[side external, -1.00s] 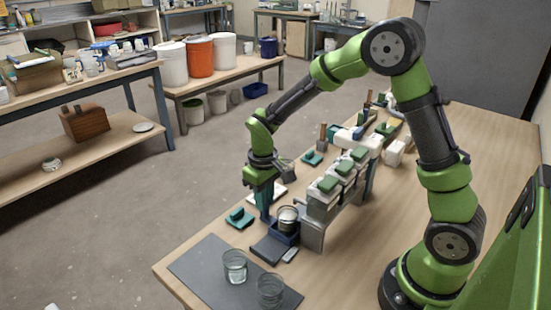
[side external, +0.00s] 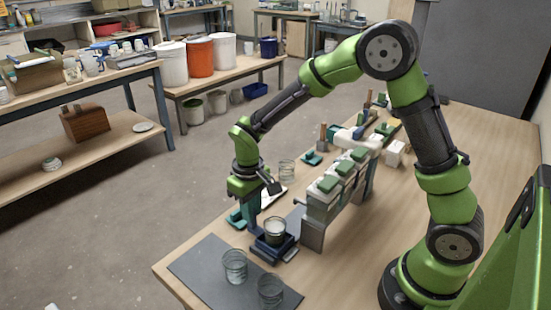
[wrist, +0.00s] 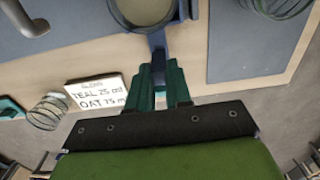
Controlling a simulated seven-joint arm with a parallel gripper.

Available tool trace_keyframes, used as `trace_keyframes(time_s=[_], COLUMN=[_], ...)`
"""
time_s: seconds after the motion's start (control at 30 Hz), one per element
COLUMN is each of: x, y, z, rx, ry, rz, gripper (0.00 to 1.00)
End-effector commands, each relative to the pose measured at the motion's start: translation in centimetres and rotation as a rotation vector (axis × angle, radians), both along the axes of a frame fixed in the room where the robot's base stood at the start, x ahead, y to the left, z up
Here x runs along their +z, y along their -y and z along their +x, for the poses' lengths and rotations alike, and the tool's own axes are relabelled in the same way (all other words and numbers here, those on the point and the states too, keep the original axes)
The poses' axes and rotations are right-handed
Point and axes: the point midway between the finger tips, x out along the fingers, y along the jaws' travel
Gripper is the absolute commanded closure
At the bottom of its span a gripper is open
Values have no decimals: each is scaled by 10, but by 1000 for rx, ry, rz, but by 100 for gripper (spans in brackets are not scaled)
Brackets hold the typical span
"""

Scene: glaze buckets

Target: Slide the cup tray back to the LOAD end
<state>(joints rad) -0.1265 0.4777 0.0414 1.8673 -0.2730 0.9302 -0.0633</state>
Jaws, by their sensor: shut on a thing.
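The cup tray (side external: 289,250) is a small dark blue holder on a dark grey track, at the track's near end in the side view. A clear cup with pale contents (side external: 275,232) stands upright in it. My gripper (side external: 254,226) is at the tray's left side. In the wrist view, my teal fingers (wrist: 163,74) are shut on the tray's dark blue handle (wrist: 157,40), and the cup (wrist: 143,12) shows only partly at the top edge. Much of the handle is hidden between the fingers.
A dispenser row with green-topped blocks (side external: 345,168) stands over the track. Two clear glasses (side external: 235,266) (side external: 270,290) stand on a dark mat (side external: 203,275) in front. Another glass (side external: 286,169) stands behind my gripper, near a white card (wrist: 97,93) lettered with TEAL and OAT amounts.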

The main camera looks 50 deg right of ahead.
Motion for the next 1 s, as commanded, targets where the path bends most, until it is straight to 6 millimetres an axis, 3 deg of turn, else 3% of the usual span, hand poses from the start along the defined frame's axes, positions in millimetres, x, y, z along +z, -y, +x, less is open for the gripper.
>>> trace_keyframes(time_s=[0.07,0.1,0.23,0.57,1.0], x=[1,1,1,4,56], y=[-1,-1,-1,0,0], z=[1,1,1,1,1], rx=[0,0,0,1,0], ry=[3,3,2,3,3], rz=[1,1,1,1,0], gripper=[100,78,60,60,60])
